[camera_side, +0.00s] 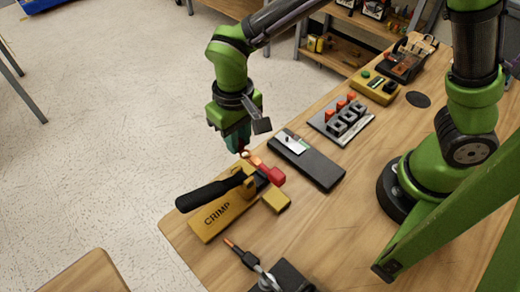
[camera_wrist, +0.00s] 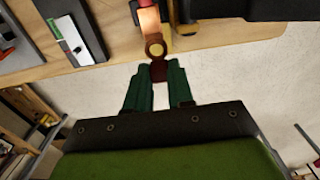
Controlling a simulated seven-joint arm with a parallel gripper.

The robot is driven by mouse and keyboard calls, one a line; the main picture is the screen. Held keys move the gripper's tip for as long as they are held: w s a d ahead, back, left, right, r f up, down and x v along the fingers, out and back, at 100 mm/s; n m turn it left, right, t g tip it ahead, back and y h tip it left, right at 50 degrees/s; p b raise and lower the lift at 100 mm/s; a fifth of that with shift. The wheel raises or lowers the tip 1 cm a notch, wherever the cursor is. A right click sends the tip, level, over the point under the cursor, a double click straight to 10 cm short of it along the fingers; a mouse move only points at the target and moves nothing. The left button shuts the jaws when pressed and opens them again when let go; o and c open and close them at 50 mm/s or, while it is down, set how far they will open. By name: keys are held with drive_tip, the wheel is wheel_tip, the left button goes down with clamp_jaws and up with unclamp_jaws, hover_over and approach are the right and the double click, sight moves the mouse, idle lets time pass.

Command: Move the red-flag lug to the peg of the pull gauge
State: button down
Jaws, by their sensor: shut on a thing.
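The copper lug (camera_side: 254,160) lies at the crimp tool (camera_side: 217,216), its ring end pointing out toward my gripper. In the wrist view the lug (camera_wrist: 149,22) runs up from its round ring, with a dark red tab below the ring. My gripper (camera_wrist: 160,82) is shut on this tab, its teal fingers on either side; in the side view it (camera_side: 240,148) is just above the ring. The far end of the lug is hidden by the tool. The pull gauge (camera_side: 318,170), a dark box with a pale panel and small peg, lies to the right of it.
The crimp tool has a long black handle (camera_side: 208,194) and a red block (camera_side: 271,175). A dark tool with an orange tip (camera_side: 240,250) lies near the front. A rack with red-topped parts (camera_side: 340,119) stands beyond the gauge. The table edge is close under my gripper.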

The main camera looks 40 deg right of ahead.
drive_tip(key=shift+r, duration=0.15)
drive_tip(key=shift+r, duration=1.4)
drive_tip(key=shift+d, duration=0.15)
drive_tip(key=d, duration=1.2)
drive_tip(key=shift+d, duration=0.35)
idle(1.2)
drive_tip(key=shift+s+f, duration=0.1)
idle(1.1)
drive_tip(key=shift+f, duration=3.15)
drive_tip(key=shift+f, duration=0.3)
